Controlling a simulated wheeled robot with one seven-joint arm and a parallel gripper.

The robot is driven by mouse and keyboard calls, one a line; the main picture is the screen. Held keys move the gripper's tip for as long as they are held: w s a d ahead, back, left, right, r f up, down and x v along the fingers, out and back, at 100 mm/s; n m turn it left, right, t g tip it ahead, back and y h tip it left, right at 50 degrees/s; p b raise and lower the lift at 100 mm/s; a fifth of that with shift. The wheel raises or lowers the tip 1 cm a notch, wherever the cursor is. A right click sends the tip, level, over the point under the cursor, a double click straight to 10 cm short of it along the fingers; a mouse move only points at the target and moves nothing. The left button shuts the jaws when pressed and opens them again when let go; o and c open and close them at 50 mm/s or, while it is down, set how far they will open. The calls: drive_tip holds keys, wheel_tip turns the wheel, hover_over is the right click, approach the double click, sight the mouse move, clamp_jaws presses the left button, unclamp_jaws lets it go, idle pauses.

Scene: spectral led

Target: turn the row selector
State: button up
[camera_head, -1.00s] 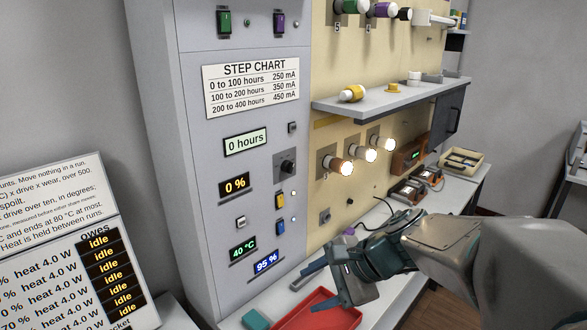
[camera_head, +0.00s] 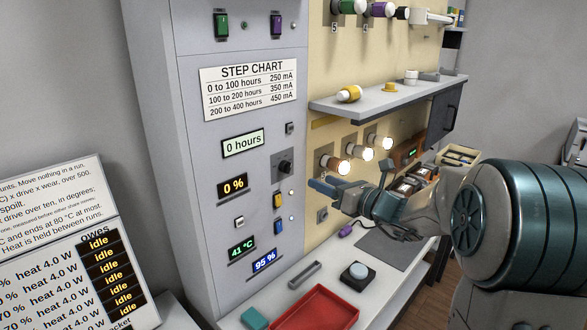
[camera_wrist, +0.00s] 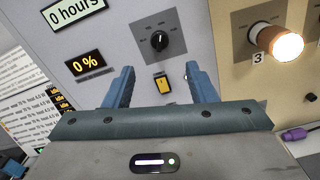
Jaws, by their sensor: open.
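A black rotary knob on a dark square plate (camera_head: 285,167) is mounted on the grey panel; no label naming it as the row selector is readable. In the wrist view the knob (camera_wrist: 159,41) is upper centre, its pale mark near the top. My gripper (camera_head: 325,184) is open and empty, to the right of the knob and apart from it in the head view. In the wrist view my gripper (camera_wrist: 160,72) has its two blue fingers spread below the knob, one on each side. A yellow rocker switch (camera_wrist: 162,83) shows between the fingers.
Lit lamps (camera_head: 360,154) project from the beige panel close to my gripper. A shelf (camera_head: 400,92) juts out above. Below, the bench holds a red tray (camera_head: 315,309) and a push button (camera_head: 358,272). A purple plug (camera_wrist: 294,134) is at the wrist view's right.

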sight(290, 168)
drive_tip(key=p+x, duration=0.2)
drive_tip(key=x, duration=0.9)
drive_tip(key=shift+a, duration=0.1)
drive_tip(key=shift+f, duration=0.1)
drive_tip(key=c, duration=1)
